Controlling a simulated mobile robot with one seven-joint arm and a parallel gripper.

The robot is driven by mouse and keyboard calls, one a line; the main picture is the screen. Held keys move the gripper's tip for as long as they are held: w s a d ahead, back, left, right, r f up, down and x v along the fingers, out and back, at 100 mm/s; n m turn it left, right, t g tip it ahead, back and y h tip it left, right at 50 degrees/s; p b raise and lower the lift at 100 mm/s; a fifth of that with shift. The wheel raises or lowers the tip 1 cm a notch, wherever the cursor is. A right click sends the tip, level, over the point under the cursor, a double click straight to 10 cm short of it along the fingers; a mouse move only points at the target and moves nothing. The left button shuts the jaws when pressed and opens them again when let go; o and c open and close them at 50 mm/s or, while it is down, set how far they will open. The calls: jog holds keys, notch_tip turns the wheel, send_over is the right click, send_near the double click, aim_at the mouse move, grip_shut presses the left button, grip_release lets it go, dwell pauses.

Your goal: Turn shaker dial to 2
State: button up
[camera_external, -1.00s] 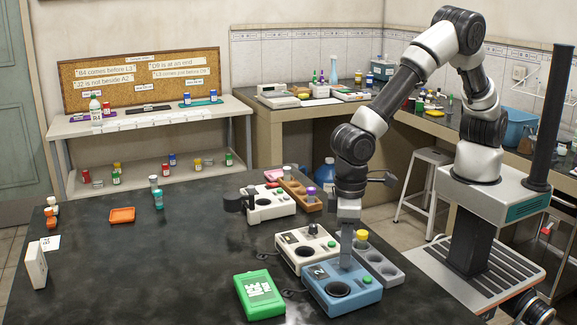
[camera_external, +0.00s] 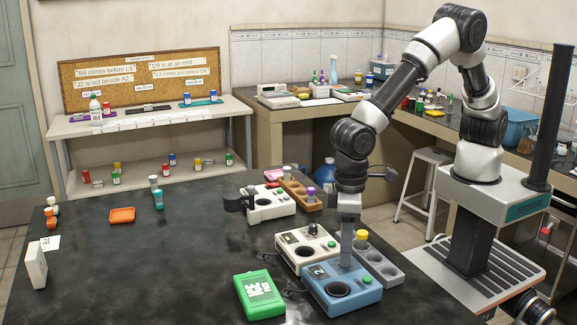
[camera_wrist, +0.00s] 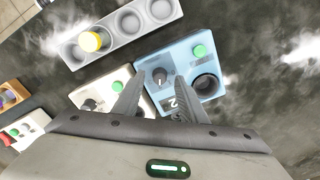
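The blue device (camera_external: 343,290) stands near the front of the dark bench, with a round well, a green button and a small display reading 2. It also shows in the wrist view (camera_wrist: 207,64), where its dark dial (camera_wrist: 160,75) with a light pointer mark is visible. My gripper (camera_wrist: 160,78) points down over this device, its two fingers apart with the dial between them in the picture. In the external view my gripper (camera_external: 346,262) hides the dial. I cannot tell whether the fingers touch the dial. No label names which device is the shaker.
A white device (camera_external: 305,246) with a dial stands just behind the blue one, another white device (camera_external: 267,206) farther back. A grey rack (camera_external: 380,264) with a yellow-capped vial (camera_external: 361,238) is close on the right. A green box (camera_external: 258,295) lies left.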

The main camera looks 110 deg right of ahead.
notch_tip(320, 180, up, 16)
jog(key=shift+r+p, duration=0.2)
jog(key=shift+p, duration=0.2)
jog(key=s+d+r+n+t+y+p, duration=0.1)
jog(key=s+d+r+n+t+p, duration=0.3)
jog(key=s+r, duration=0.8)
jog(key=s+d+r+n+t+h, duration=0.1)
jog(key=s+d, duration=0.3)
jog(key=s, duration=0.9)
jog(key=shift+s+d+r+n+t+p, duration=0.2)
jog(key=shift+s+n+t+p, duration=0.15)
jog(key=shift+n, duration=0.45)
jog(key=shift+f, duration=0.1)
